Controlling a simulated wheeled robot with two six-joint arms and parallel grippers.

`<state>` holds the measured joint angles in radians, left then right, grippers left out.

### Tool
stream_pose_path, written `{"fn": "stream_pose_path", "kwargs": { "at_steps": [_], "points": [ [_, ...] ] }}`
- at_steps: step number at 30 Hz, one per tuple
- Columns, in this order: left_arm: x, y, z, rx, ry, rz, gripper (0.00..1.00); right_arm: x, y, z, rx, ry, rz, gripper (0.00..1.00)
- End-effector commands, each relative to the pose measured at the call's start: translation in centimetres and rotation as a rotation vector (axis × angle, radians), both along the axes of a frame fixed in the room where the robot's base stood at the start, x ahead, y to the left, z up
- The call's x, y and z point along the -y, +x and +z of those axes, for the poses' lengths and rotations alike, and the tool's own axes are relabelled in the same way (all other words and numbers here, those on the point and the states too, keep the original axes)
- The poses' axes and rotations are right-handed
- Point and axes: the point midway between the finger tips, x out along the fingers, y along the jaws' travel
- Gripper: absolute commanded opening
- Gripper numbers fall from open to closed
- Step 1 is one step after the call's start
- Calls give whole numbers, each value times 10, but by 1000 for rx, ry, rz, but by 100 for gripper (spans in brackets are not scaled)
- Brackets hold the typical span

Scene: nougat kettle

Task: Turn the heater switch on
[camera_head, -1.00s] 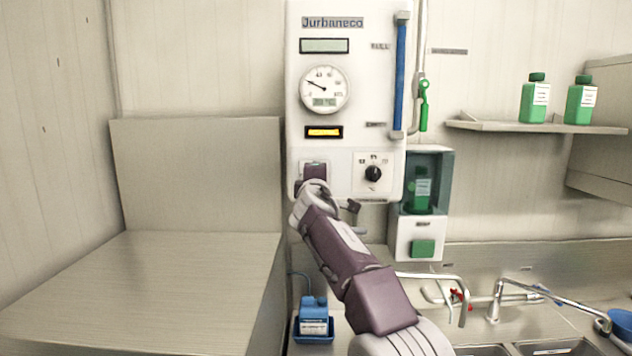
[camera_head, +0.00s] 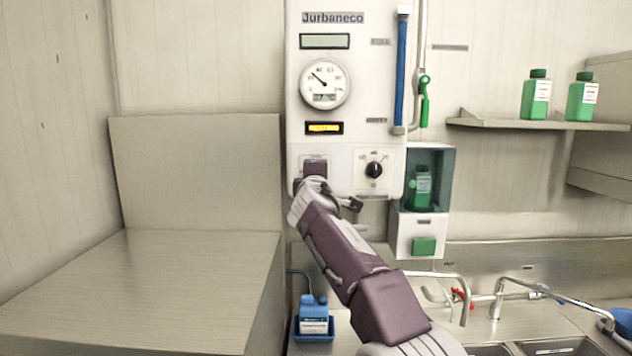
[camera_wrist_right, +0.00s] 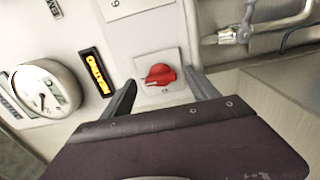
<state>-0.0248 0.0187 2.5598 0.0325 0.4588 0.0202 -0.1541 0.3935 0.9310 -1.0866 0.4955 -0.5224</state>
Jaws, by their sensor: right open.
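The heater switch is a red rotary knob (camera_wrist_right: 160,74) on a pale square plate, seen in the right wrist view. My right gripper (camera_wrist_right: 163,90) is open, its two dark fingers on either side of the knob's plate with gaps to the knob. In the head view my right gripper (camera_head: 315,170) is at the lower left of the white control panel (camera_head: 343,150) and hides the red knob. The amber display (camera_head: 324,128) is lit and appears to read "HEATING". My left gripper is not in view.
A round gauge (camera_head: 325,84) and a black selector knob (camera_head: 374,169) are on the panel. A dispenser with a green bottle (camera_head: 421,187) is right of it. A blue container (camera_head: 314,316) stands below. A steel surface (camera_head: 150,290) at left is clear.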

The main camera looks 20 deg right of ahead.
Motion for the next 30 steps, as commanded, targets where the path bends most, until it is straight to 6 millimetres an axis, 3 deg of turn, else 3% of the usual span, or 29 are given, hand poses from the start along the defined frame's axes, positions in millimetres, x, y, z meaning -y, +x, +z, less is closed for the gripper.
{"fn": "stream_pose_path", "kwargs": {
  "at_steps": [1, 3, 9, 20, 23, 26, 30],
  "points": [
    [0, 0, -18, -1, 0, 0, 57, -4, -12, -8, 3, 1, 3, 69],
    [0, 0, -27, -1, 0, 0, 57, -9, -28, -8, 3, 1, 3, 69],
    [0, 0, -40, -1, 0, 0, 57, -18, -59, -4, 0, 1, 3, 69],
    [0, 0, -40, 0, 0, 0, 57, -18, -65, -2, -1, 0, -1, 69],
    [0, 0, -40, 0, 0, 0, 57, 2, -70, 5, 10, 2, -36, 69],
    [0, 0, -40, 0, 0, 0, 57, 22, -68, -56, -124, 25, -67, 69],
    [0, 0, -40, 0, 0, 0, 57, 34, -82, -177, -366, 188, -91, 69]
  ]
}}
